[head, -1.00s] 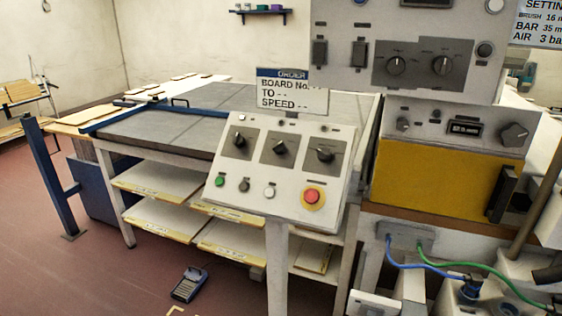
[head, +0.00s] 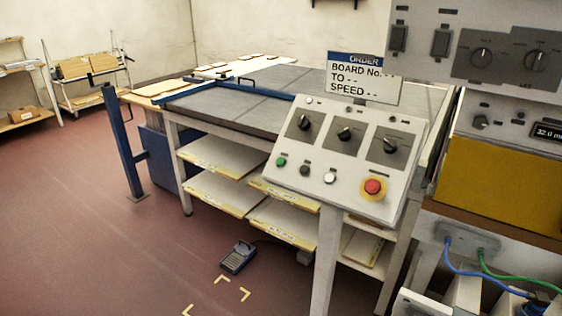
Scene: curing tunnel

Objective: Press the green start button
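The green start button (head: 281,162) is a small round button at the lower left of the tilted light-grey control panel (head: 318,112). To its right in the same row are a dark button (head: 305,170), a white button (head: 329,177) and a larger red mushroom button (head: 373,187) on a yellow ring. Three black rotary knobs sit above them on dark plates. The panel stands on a pale post in front of the grey table. Neither of my grippers is in view.
An order sign (head: 364,77) stands behind the panel. A yellow-fronted machine (head: 497,184) with blue and green cables is at right. The red floor (head: 80,220) at left is clear.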

